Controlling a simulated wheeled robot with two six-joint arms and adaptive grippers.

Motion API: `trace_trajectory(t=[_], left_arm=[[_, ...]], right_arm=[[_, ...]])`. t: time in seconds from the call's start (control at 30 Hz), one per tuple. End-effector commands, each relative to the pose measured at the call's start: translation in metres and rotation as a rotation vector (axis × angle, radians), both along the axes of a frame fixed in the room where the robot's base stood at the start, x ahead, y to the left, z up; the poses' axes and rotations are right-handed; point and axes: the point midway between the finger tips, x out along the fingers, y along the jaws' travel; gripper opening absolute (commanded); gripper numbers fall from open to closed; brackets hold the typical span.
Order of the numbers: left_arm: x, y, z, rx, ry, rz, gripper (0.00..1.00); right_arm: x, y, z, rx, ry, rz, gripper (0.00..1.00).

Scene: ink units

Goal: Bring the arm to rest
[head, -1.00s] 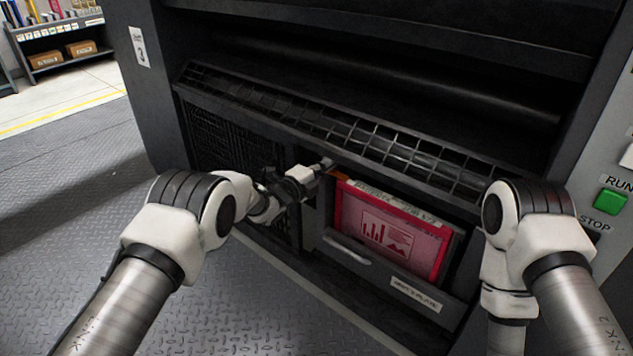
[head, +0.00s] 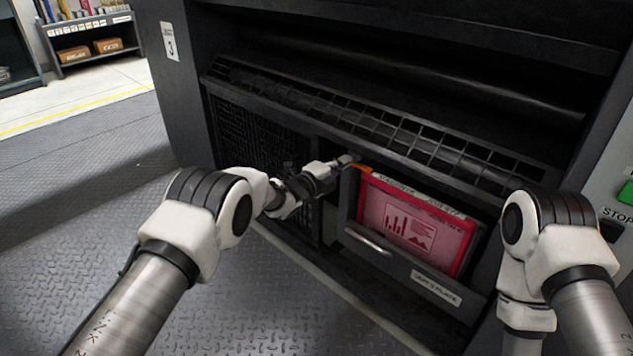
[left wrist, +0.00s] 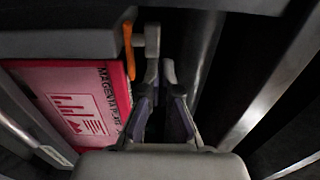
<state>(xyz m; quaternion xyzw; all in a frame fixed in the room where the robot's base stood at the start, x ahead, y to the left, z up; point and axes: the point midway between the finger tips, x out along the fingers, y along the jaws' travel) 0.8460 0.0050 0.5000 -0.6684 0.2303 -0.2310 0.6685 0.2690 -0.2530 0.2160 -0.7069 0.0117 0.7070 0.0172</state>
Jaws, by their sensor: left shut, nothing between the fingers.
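My left arm reaches from the left to the dark machine front in the head view. Its gripper (head: 347,161) is shut and empty, just left of the upper left corner of a red and pink plate pack (head: 412,222). The pack stands in an open-topped drawer (head: 372,243) with a handle and a white label. In the left wrist view the fingers (left wrist: 160,66) point toward a dark gap beside the pack (left wrist: 75,108), next to an orange tab (left wrist: 128,50). I cannot tell whether they touch anything. Only upper links of my right arm show; its gripper is hidden.
A long grille (head: 400,140) runs above the drawer, and a mesh panel (head: 255,135) lies left of it. A control panel with a green button (head: 627,193) is at the right edge. The checkered floor (head: 90,235) at left is clear. A shelf (head: 95,42) stands far back.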

Motion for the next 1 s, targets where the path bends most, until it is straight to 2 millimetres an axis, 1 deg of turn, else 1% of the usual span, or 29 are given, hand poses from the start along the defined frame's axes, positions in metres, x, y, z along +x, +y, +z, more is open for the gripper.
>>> trace_trajectory(t=[0.03,0.2,0.33,0.47,0.53,0.57,0.67,0.7,0.77,0.8,0.87,0.9,0.97,1.0], left_arm=[[-0.008,0.008,0.006,0.001,0.004,0.001,0.0],[-0.044,0.035,0.005,0.001,0.008,0.002,0.0],[-0.066,0.052,0.002,0.001,0.007,0.002,0.0],[-0.078,0.061,-0.002,0.001,0.007,0.001,0.0],[-0.08,0.07,-0.009,-0.001,0.018,0.012,0.0],[-0.084,0.074,-0.017,-0.001,0.035,0.018,0.0],[-0.111,0.096,-0.059,-0.007,0.159,0.071,0.0],[-0.128,0.109,-0.082,-0.01,0.239,0.109,0.0],[-0.16,0.129,-0.118,-0.039,0.396,0.185,0.0],[-0.185,0.143,-0.142,-0.071,0.516,0.245,0.0],[-0.226,0.162,-0.173,-0.126,0.696,0.345,0.0],[-0.256,0.174,-0.191,-0.167,0.815,0.418,0.0],[-0.303,0.19,-0.213,-0.233,0.99,0.54,0.0],[-0.335,0.199,-0.224,-0.278,1.099,0.626,0.0]], right_arm=[[-0.002,0.0,0.013,0.0,0.004,0.001,0.4],[0.0,0.0,0.037,0.0,0.0,0.001,0.4],[0.0,0.0,0.047,0.0,0.001,0.001,0.4],[0.0,0.0,0.05,0.0,0.001,0.002,0.4],[0.0,0.0,0.051,0.0,0.001,0.002,0.4],[0.0,0.0,0.051,0.0,0.001,0.002,0.4],[0.0,0.0,0.052,0.0,0.001,0.002,0.4],[0.0,0.0,0.052,0.0,0.001,0.002,0.4],[0.0,0.0,0.053,0.0,0.001,0.002,0.4],[0.0,0.0,0.053,0.0,0.001,0.002,0.4],[0.0,0.0,0.054,0.0,0.001,0.002,0.4],[0.0,0.0,0.054,0.0,0.001,0.002,0.4],[0.0,0.0,0.055,0.0,0.001,0.002,0.4],[0.0,0.0,0.055,0.0,0.001,0.002,0.4]])
